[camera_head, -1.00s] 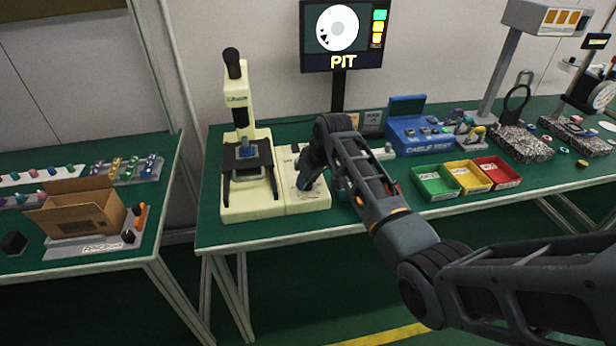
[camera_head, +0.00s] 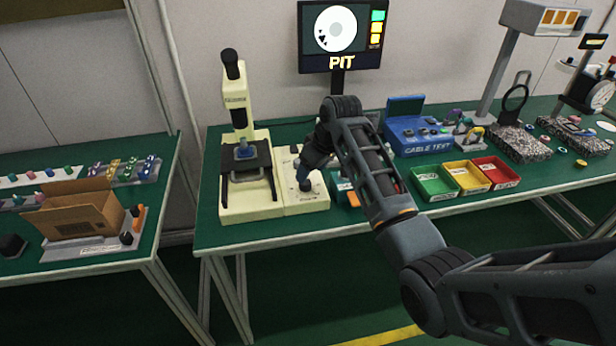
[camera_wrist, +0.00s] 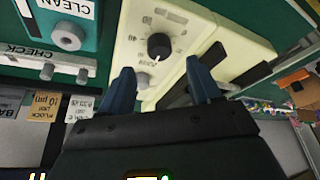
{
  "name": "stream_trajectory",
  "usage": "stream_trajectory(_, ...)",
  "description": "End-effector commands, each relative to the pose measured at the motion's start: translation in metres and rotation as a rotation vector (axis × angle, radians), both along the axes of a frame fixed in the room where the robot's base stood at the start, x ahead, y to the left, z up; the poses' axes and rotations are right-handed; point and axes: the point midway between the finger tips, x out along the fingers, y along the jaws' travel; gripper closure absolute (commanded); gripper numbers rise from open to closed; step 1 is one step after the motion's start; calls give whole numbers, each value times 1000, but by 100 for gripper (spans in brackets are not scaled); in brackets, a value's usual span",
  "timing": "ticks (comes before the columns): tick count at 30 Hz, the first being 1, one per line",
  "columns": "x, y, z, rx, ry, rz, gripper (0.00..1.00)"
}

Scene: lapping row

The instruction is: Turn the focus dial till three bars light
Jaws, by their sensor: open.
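The focus dial (camera_wrist: 159,46) is a round black knob with a white mark, set among printed scale marks on the cream control box (camera_wrist: 205,27). My gripper (camera_wrist: 162,84) is open in the wrist view, its two blue fingers apart and empty. The dial shows in the gap between the fingers, beyond their tips. In the head view my gripper (camera_head: 304,183) is low over the control box (camera_head: 308,206) and hides the dial. The monitor (camera_head: 341,35) shows a white disc with dark specks, the word PIT, and one green and two yellow blocks.
The cream microscope (camera_head: 240,110) stands left of the control box. A small silver knob (camera_wrist: 142,80) sits near the dial. A teal CLEAN box (camera_wrist: 68,36), the blue CABLE TEST box (camera_head: 418,132) and coloured trays (camera_head: 434,183) lie to the other side.

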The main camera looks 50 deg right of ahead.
Motion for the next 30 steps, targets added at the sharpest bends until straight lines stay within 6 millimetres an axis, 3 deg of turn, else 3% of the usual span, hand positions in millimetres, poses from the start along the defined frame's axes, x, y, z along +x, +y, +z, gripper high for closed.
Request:
stream_trajectory(5,-7,0,18,0,-1,-1,37)
stream_trajectory(11,-10,0,22,1,2,-1,37)
stream_trajectory(25,-10,1,21,1,1,-1,37)
stream_trajectory(30,-17,19,2,2,-22,-4,37)
